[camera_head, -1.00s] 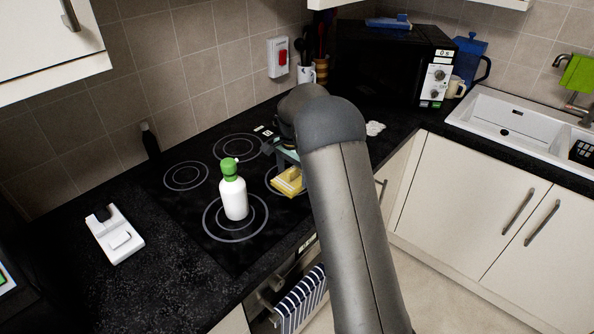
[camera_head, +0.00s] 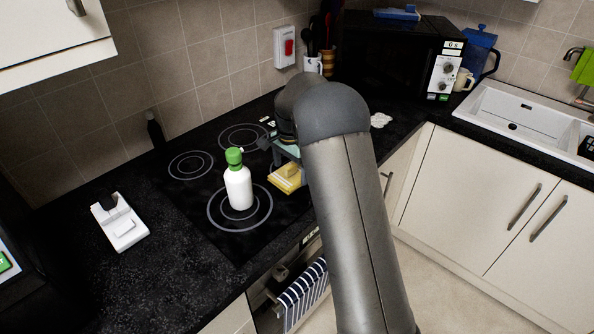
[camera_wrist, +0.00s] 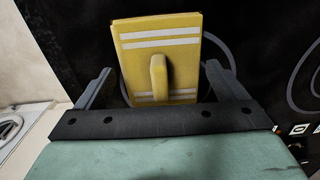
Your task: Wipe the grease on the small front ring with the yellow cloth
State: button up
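The yellow cloth (camera_head: 286,178), a flat pad with white stripes and a raised grip, is below my gripper (camera_head: 279,159) on the right side of the hob. It also shows in the wrist view (camera_wrist: 188,62), with arcs of the small front ring (camera_wrist: 225,48) showing beside it. My gripper's fingers (camera_wrist: 158,75) stand wide apart on either side of the cloth, with clear gaps to its raised grip. The fingers are open and touch nothing that I can see. The cloth hides the ring's middle; I see no grease. Whether the cloth lies flat on the hob is unclear.
A white bottle with a green top (camera_head: 238,185) stands on the large front ring (camera_head: 240,222), left of the cloth. A white holder (camera_head: 122,231) lies on the left worktop. A black microwave (camera_head: 395,55) stands behind my arm. The sink (camera_head: 530,120) is at right.

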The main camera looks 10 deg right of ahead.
jog(key=shift+f+b, duration=0.4)
jog(key=shift+f, duration=0.3)
dwell(0.3)
jog(key=c, duration=0.9)
jog(key=shift+r+p, duration=1.65)
jog(key=shift+r, duration=0.85)
